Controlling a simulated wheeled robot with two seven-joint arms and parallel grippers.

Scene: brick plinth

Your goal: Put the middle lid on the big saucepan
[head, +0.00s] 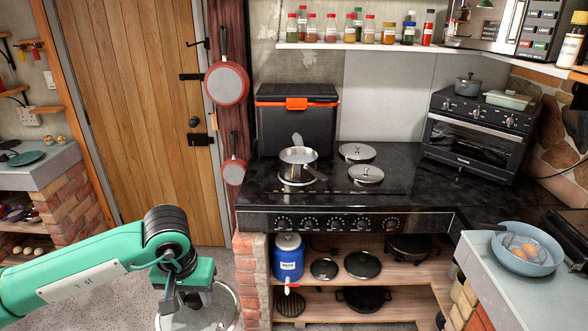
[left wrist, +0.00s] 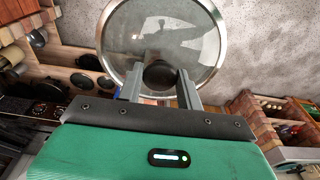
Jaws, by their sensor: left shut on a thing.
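My left gripper (head: 184,292) is at the lower left, in front of the wooden door. It is shut on the dark knob of a round glass lid (head: 218,310) with a bright metal rim. In the left wrist view the knob sits between the fingers (left wrist: 158,78) and the glass lid (left wrist: 198,48) extends beyond them. My right gripper is not in view.
The stove's front edge and knobs (head: 336,223) lie between the held lid and the saucepan. A black cooler box (head: 297,122) stands behind the pan. Below, a shelf holds a blue drink dispenser (head: 288,260) and dark pans.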

